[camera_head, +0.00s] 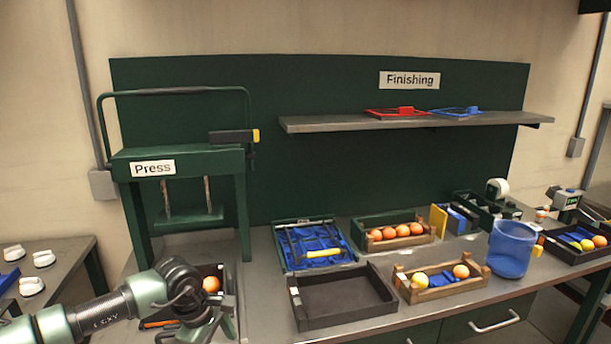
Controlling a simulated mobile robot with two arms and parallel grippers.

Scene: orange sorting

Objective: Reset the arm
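My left arm comes in from the lower left, and its gripper (203,328) is low over the front of the worktop, left of the empty dark tray. The wrist and lower frame edge partly hide the fingers, so I cannot tell whether they are open or shut. Just behind it a dark box (229,283) holds an orange (211,284); my wrist covers part of this box. My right gripper is not in view.
The green press (180,160) stands behind my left gripper. An empty dark tray (340,322) lies to its right.

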